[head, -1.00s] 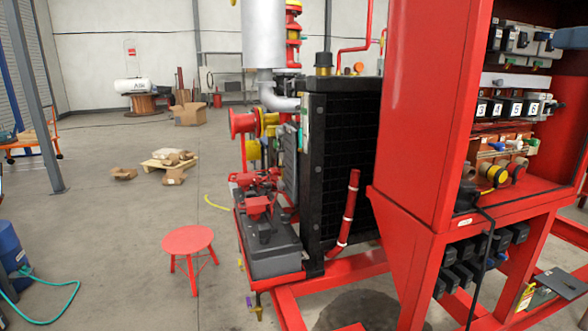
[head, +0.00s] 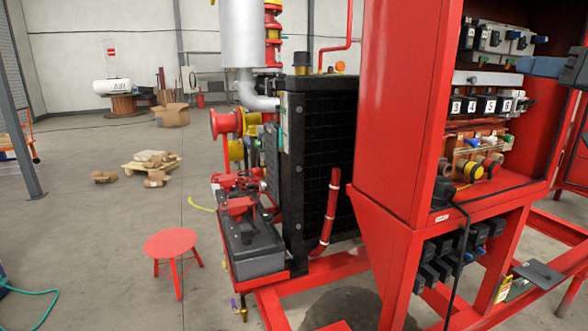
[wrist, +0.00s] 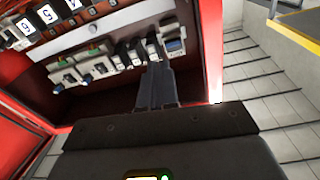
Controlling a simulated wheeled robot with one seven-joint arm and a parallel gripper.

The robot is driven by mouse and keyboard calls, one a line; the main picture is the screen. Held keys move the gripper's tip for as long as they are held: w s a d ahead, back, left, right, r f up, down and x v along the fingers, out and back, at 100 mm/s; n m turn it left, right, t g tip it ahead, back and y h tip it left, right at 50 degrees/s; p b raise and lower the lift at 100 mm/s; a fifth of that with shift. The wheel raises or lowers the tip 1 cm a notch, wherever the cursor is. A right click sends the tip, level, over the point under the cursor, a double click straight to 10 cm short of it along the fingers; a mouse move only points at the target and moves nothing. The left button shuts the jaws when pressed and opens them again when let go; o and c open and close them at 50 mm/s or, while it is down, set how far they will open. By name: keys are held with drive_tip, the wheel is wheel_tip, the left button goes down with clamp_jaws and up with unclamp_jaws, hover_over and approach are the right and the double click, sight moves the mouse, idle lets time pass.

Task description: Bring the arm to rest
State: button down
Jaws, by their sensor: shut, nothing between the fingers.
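My gripper (wrist: 157,88) shows in the wrist view with its dark fingers together and nothing between them. It points toward the open red cabinet (wrist: 212,45), in front of a row of small switch modules (wrist: 125,55). I cannot tell whether the fingertips touch anything. In the head view, a blue-grey part at the upper right edge, beside the cabinet opening, looks like the end of my arm.
The red cabinet (head: 400,100) holds numbered modules (head: 485,104). A black radiator (head: 325,150), a dark battery box (head: 250,245) and a red stool (head: 172,245) stand to its left. Cardboard boxes (head: 172,114) lie farther back. Floor on the left is mostly clear.

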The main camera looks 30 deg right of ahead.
drive_tip(key=w+a+f+m, duration=0.25)
drive_tip(key=w+f, duration=0.25)
drive_tip(key=f, duration=0.4)
drive_tip(key=m+h, duration=0.1)
drive_tip(key=m, duration=0.1)
approach(431, 158)
drive_tip(key=x, duration=0.4)
drive_tip(key=shift+w, duration=0.35)
drive_tip(key=s+a+f+g, duration=0.2)
drive_tip(key=s+a+f, duration=0.1)
drive_tip(key=a+f, duration=1)
drive_tip(key=s+a+f+n+y, duration=0.1)
drive_tip(key=s+a+f+n, duration=0.1)
drive_tip(key=s+a+f, duration=0.75)
drive_tip(key=s+a+n+y, duration=0.2)
drive_tip(key=s+a+n, duration=0.1)
drive_tip(key=s, duration=0.5)
drive_tip(key=s+a+n+g+y, duration=0.1)
drive_tip(key=s+a+n+y, duration=0.1)
drive_tip(key=s, duration=0.6)
drive_tip(key=shift+s+a+r+n+g, duration=0.2)
drive_tip(key=shift+s+a+n+g, duration=0.1)
drive_tip(key=shift+a+n, duration=0.5)
drive_tip(key=c, duration=1.8)
unclamp_jaws()
